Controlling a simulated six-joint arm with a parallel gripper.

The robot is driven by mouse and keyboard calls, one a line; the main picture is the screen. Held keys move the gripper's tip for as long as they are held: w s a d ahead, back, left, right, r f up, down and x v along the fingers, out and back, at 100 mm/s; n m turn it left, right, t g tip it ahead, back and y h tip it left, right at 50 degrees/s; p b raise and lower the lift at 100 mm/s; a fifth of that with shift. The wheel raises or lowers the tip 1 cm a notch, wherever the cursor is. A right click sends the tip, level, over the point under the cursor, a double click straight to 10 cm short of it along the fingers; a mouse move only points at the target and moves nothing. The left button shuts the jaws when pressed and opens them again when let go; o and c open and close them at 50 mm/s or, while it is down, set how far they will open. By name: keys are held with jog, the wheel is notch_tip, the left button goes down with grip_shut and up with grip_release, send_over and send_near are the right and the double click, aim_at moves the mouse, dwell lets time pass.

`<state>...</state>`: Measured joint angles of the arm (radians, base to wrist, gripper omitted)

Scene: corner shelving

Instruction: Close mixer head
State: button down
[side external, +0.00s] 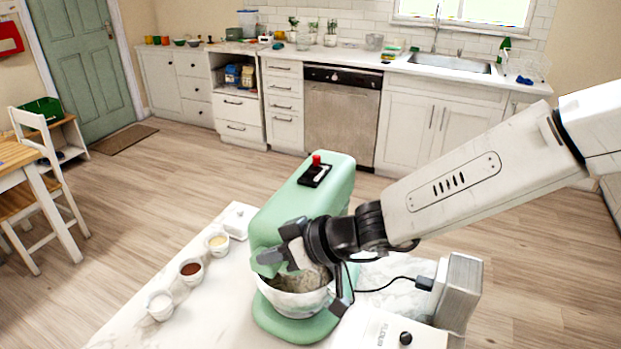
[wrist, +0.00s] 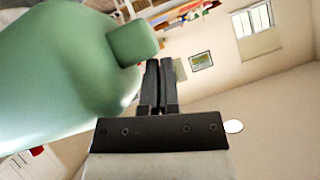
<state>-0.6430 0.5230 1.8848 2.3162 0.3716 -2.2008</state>
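The green stand mixer (side external: 322,198) stands on the white marble counter, with a red knob on a black plate on its head. Its head slopes down toward the front, above a pale bowl (side external: 297,302) that holds something light. I cannot tell whether the head is fully down. My gripper (wrist: 160,62) is at the front end of the head, and my wrist hides part of the mixer in the side view. In the wrist view the green head (wrist: 65,75) fills the left. My fingers are close together, with nothing seen between them, beside the head's round green nub (wrist: 133,42).
Small bowls of white (side external: 160,304), brown (side external: 191,270) and yellow (side external: 217,243) contents stand left of the mixer. A white box (side external: 238,219) is behind them. A flour container (side external: 400,333) and a grey block (side external: 460,290) with a cable are at the right.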

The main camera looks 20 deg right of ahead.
jog(key=s+d+r, duration=0.5)
jog(key=s+r, duration=0.2)
jog(key=r, duration=0.2)
jog(key=shift+d+r, duration=0.2)
jog(key=shift+d, duration=0.15)
dwell(0.4)
jog(key=shift+d+f, duration=0.1)
jog(key=shift+d, duration=0.05)
jog(key=s+d+f+m+g+h, duration=0.1)
jog(key=d+f, duration=0.4)
jog(key=d, duration=0.5)
jog(key=s+d+f+m+g+h, duration=0.1)
jog(key=s+d+f+m+h, duration=0.3)
jog(key=d, duration=0.7)
jog(key=s+d+f+m+g+h, duration=0.2)
jog(key=d+f, duration=0.4)
jog(key=d, duration=0.5)
jog(key=s+h, duration=0.1)
jog(key=h, duration=0.1)
jog(key=shift+d+h, duration=0.2)
jog(key=shift+h, duration=0.1)
